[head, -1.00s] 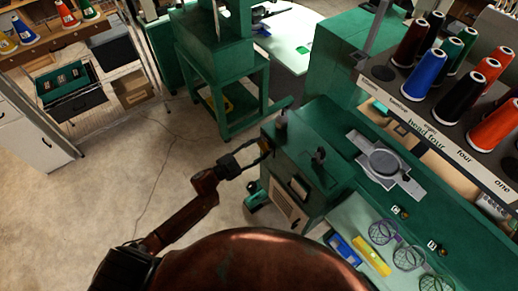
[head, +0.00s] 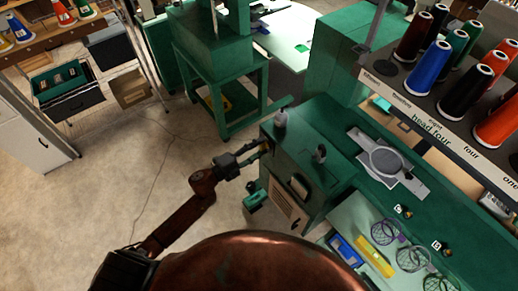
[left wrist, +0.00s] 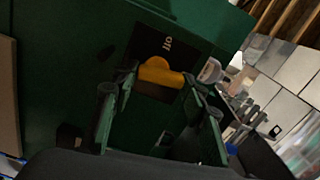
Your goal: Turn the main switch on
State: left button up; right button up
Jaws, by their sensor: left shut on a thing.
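The main switch shows in the left wrist view as a yellow-orange handle (left wrist: 160,72) on a black plate (left wrist: 165,42) with a small pale label, seen upside down, that seems to read "off". The plate is on the side of a green machine cabinet (head: 305,165). My left gripper (head: 261,149) is at the cabinet's left side in the head view. In the left wrist view, its two green fingers (left wrist: 160,82) stand on either side of the handle and are shut on it. The handle is mostly hidden in the head view. My right gripper is not in view.
An embroidery hoop (head: 386,160) lies on the green machine top. A blue tray (head: 345,250) and a yellow item (head: 375,257) are on the pale shelf. Thread cones (head: 427,67) stand on the rack at right. The floor (head: 120,170) at left is clear.

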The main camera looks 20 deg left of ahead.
pick_arm(q)
jog(key=shift+s+d+f+m+b, duration=0.1)
jog(key=shift+m+b, duration=0.2)
jog(key=shift+m, duration=0.5)
jog(key=o, duration=1.2)
jog(key=shift+c, duration=0.2)
jog(key=v, duration=1.2)
